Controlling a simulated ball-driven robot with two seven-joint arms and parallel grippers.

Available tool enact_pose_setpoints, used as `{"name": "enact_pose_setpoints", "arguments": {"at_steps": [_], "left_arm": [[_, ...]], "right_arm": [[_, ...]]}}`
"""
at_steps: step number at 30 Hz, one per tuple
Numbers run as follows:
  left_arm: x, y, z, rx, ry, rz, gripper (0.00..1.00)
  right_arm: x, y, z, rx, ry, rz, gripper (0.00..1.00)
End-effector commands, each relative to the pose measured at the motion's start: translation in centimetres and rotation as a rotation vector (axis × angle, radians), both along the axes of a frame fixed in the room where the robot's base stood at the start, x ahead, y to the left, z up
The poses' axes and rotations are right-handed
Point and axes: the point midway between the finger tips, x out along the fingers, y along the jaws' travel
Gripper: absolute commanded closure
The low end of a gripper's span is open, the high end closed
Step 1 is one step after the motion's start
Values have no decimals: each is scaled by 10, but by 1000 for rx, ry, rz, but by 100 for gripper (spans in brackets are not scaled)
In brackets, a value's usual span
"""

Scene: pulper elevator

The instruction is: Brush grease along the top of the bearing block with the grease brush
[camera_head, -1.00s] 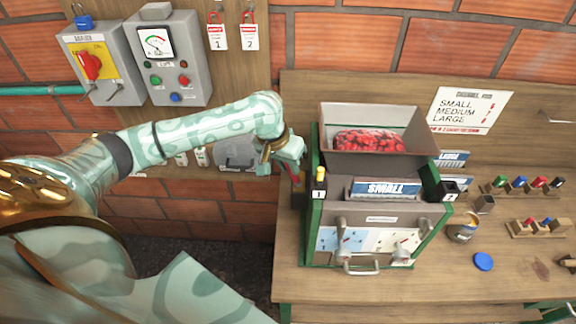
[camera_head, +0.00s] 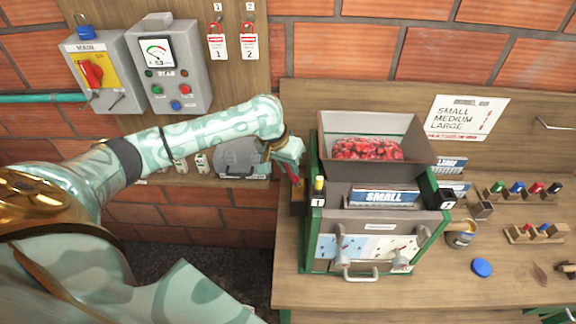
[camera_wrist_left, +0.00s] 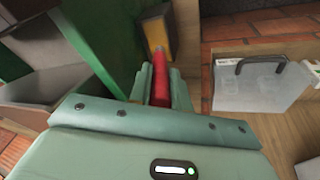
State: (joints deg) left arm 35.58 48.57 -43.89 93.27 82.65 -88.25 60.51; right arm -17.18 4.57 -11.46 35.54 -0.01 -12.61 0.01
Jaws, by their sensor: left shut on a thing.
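My left gripper (camera_head: 291,172) is at the upper left side of the pulper, shut on the red handle of the grease brush (camera_wrist_left: 160,80). In the head view the brush (camera_head: 295,181) points down. In the left wrist view its tip is close to the yellowish top of a dark block, which looks like the bearing block (camera_wrist_left: 157,37). The block (camera_head: 299,200) shows as a small dark box on the pulper's left side in the head view. I cannot tell whether the bristles touch it. My right gripper is not in view.
The green-framed pulper (camera_head: 375,222) has a hopper (camera_head: 368,125) of red cherries. An open tin (camera_head: 460,236) and blue lid (camera_head: 481,268) are on the bench to its right. A grey case (camera_head: 240,155) is by the wall board to the left.

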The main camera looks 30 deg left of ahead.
Motion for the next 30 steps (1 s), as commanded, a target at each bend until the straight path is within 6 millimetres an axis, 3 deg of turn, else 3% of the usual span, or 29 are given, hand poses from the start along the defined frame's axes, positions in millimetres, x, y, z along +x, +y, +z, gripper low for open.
{"name": "enact_pose_setpoints", "arguments": {"at_steps": [16,30], "left_arm": [[17,10,-1,0,-1,2,100],[15,9,0,1,2,0,100]], "right_arm": [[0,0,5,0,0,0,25],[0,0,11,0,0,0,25]]}}
